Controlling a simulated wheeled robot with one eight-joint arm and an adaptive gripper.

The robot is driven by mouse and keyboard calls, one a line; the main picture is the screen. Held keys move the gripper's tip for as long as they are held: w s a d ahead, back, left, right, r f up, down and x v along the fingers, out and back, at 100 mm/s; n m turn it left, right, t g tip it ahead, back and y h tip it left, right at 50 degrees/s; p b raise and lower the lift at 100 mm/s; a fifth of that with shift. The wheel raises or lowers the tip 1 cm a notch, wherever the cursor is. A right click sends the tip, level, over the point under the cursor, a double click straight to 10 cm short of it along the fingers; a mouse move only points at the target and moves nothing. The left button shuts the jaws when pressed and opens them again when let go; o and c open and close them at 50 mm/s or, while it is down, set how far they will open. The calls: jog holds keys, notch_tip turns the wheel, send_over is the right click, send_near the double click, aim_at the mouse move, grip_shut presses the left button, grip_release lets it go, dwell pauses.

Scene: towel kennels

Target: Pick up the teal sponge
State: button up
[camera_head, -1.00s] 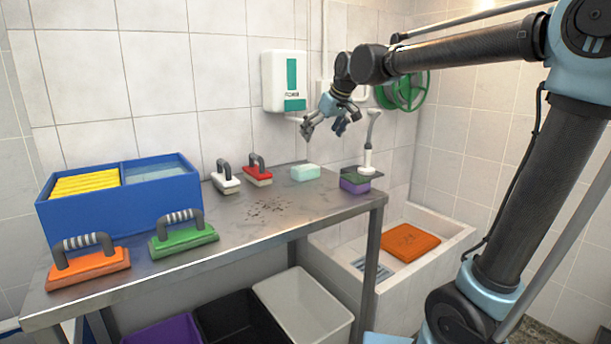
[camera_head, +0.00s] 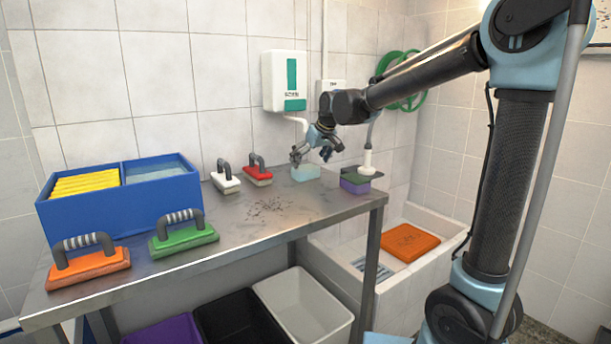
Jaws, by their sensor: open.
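The teal sponge (camera_head: 306,173) is a small pale teal block lying on the steel table (camera_head: 255,240), near its back right part. My gripper (camera_head: 311,160) is open just above the sponge, with its fingers pointing down and one on either side of the sponge's upper part as seen here. The fingers hide part of the sponge's top. I cannot tell whether they touch it.
A purple sponge (camera_head: 354,184) with a dark holder stands close right of it. Red (camera_head: 257,172) and white (camera_head: 225,181) handled brushes stand to the left. Green (camera_head: 184,238) and orange (camera_head: 88,264) ones are at the front left, by a blue bin (camera_head: 120,214). Dark specks lie mid-table.

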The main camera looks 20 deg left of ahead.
aim_at(306, 167)
jog(key=shift+x, duration=2.25)
jog(key=shift+s+d, duration=0.1)
jog(key=c, duration=0.7)
jog(key=shift+c, duration=0.5)
notch_tip(306, 167, up, 10)
jog(key=shift+f, duration=0.1)
